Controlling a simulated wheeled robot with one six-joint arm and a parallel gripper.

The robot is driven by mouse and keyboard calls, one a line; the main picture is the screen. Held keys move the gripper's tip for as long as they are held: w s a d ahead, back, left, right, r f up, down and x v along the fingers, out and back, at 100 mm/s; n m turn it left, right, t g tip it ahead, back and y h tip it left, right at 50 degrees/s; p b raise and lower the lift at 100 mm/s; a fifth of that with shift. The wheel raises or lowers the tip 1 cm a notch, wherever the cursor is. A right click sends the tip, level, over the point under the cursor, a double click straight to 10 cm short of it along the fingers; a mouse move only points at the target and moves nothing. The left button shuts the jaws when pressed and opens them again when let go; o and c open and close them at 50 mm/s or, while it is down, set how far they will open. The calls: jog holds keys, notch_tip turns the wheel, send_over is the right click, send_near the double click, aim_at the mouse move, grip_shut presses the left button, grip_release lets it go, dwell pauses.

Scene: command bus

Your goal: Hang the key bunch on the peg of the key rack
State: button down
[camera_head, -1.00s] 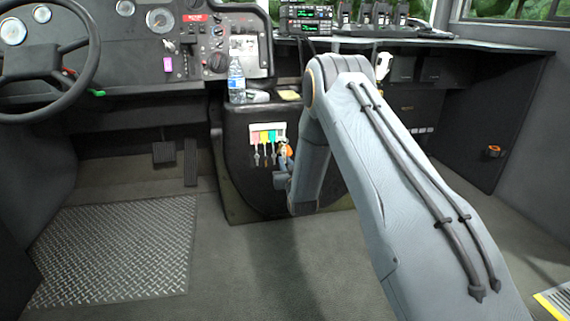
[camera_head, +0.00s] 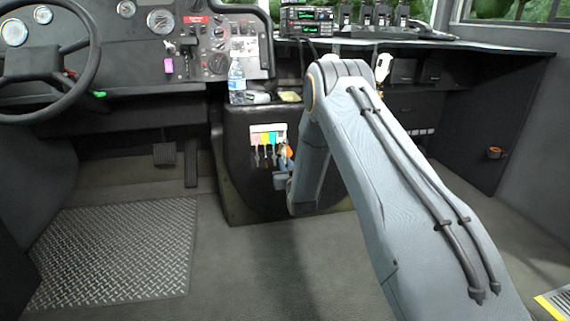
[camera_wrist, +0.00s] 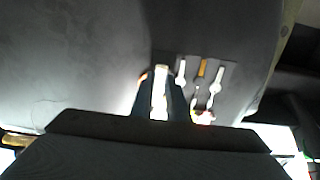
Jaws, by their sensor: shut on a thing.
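The key rack (camera_head: 267,128) is a pale strip on the front of the dark console, with coloured tags and several keys hanging below it. My gripper (camera_head: 284,164) is at the right end of the rack, partly hidden by my arm. An orange piece of the key bunch (camera_head: 289,151) shows beside it. In the wrist view my gripper (camera_wrist: 162,98) has its dark fingers closed around a pale, narrow part of the key bunch (camera_wrist: 160,92). Hanging keys (camera_wrist: 217,76) are right beside the fingers there. The peg itself and whether the bunch touches it cannot be made out.
A water bottle (camera_head: 236,82) and a yellow item (camera_head: 289,96) stand on the console top above the rack. The steering wheel (camera_head: 45,60) is at the left, with pedals (camera_head: 165,153) below. The floor in front of the console is clear.

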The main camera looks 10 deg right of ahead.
jog(key=shift+f, duration=0.1)
jog(key=c, duration=1.6)
grip_release()
jog(key=shift+c, duration=0.2)
jog(key=shift+s+p, duration=1.05)
jog(key=shift+s, duration=0.35)
jog(key=s+p, duration=0.5)
jog(key=s, duration=0.2)
